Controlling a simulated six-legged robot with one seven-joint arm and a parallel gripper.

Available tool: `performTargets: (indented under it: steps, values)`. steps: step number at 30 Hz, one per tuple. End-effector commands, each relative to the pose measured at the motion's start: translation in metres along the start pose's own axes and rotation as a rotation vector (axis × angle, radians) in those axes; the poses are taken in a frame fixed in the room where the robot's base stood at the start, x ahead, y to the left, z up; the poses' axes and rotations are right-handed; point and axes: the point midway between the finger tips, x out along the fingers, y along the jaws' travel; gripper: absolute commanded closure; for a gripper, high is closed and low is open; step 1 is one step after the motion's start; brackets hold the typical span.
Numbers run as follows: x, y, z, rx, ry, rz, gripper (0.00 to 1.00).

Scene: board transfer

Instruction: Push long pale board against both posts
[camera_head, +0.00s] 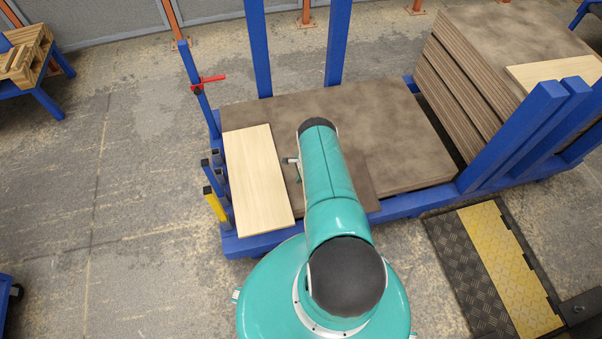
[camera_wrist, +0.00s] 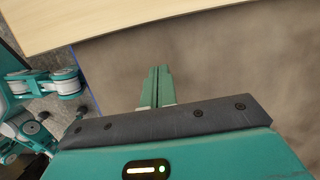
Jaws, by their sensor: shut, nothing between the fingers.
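The long pale board (camera_head: 258,180) lies flat on a dark brown board (camera_head: 400,145) at the left end of a blue rack. Its left edge is close to the short blue posts (camera_head: 208,168) there; I cannot tell whether it touches them. Two tall blue posts (camera_head: 257,50) (camera_head: 338,45) stand at the rack's back. My gripper (camera_head: 291,161) is right of the pale board, mostly hidden by my arm. In the wrist view its green fingers (camera_wrist: 158,72) are shut and empty, pointing at the pale board (camera_wrist: 120,18) with brown surface seen between.
A red clamp (camera_head: 208,80) is on a left-side upright, and a yellow-tipped piece (camera_head: 214,204) is at the left edge. A stack of brown boards (camera_head: 465,75) stands at the right. Slanted blue uprights (camera_head: 515,135) are at the right front. A black and yellow step (camera_head: 505,265) lies on the floor.

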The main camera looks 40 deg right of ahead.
Motion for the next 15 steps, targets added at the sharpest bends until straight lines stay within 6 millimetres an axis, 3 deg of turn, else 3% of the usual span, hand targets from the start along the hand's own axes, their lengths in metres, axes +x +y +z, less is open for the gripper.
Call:
performTargets:
  steps: [3, 9, 15]
  values:
    - [0.018, 0.002, 0.000, -0.002, -0.001, 0.002, 1.00]
    - [0.021, 0.000, 0.032, -0.003, -0.001, 0.002, 1.00]
    - [0.023, 0.000, 0.039, -0.001, 0.000, 0.000, 1.00]
